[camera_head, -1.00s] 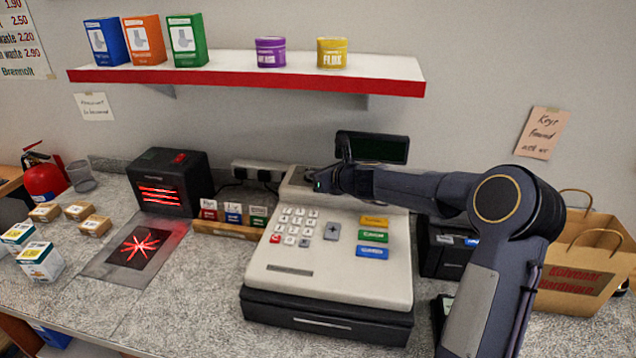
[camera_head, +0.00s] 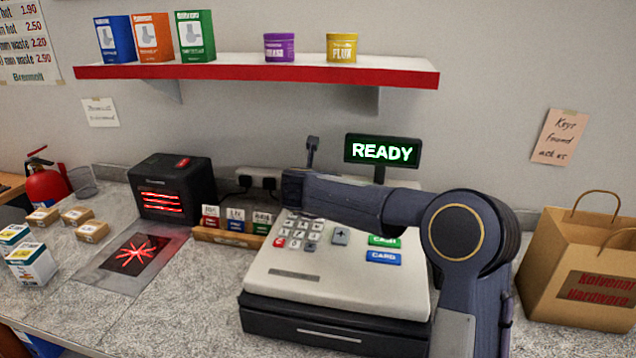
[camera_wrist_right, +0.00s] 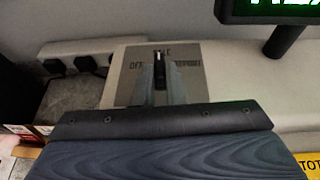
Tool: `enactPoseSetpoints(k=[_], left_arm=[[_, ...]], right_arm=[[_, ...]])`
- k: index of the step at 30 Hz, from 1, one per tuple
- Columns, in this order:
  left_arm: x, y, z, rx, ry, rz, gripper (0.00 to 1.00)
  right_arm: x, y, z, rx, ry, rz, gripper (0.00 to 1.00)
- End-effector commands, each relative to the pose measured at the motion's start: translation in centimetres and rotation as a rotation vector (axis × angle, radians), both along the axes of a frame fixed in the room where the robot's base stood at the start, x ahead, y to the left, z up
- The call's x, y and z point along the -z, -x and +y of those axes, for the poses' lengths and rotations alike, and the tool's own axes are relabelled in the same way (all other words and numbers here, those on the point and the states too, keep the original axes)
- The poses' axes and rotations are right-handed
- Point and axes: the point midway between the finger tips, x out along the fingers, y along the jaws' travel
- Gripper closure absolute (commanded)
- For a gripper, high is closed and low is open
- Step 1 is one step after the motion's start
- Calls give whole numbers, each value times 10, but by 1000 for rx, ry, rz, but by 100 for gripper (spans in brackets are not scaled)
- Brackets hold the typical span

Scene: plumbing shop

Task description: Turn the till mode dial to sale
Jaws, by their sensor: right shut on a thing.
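The pale till (camera_head: 330,285) stands on the counter, and its display (camera_head: 382,151) is lit with green "READY". In the right wrist view the mode dial (camera_wrist_right: 160,62) is a dark narrow knob with a white mark, on a grey label plate (camera_wrist_right: 195,62). The plate reads "OFF" at left, a partly covered "REPORT" at right, and a word ending in "LE" at top. The dial points up towards that top word. My right gripper (camera_wrist_right: 161,85) is shut on the dial. In the head view my right wrist (camera_head: 300,190) hides the dial and fingertips. My left gripper is not in view.
A paper bag (camera_head: 580,270) stands at right. A shelf (camera_head: 255,72) with boxes and tins hangs above. My right forearm covers part of the till's keys.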

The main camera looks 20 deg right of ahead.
Motion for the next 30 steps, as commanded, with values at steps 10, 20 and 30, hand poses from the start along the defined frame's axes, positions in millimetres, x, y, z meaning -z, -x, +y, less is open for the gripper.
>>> enactPoseSetpoints(k=[10,20,30], left_arm=[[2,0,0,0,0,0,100],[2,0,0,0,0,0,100],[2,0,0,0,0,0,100]], right_arm=[[0,-1,1,56,1,-1,100],[-1,-1,1,57,2,-1,100],[0,-1,1,56,1,-1,67]])
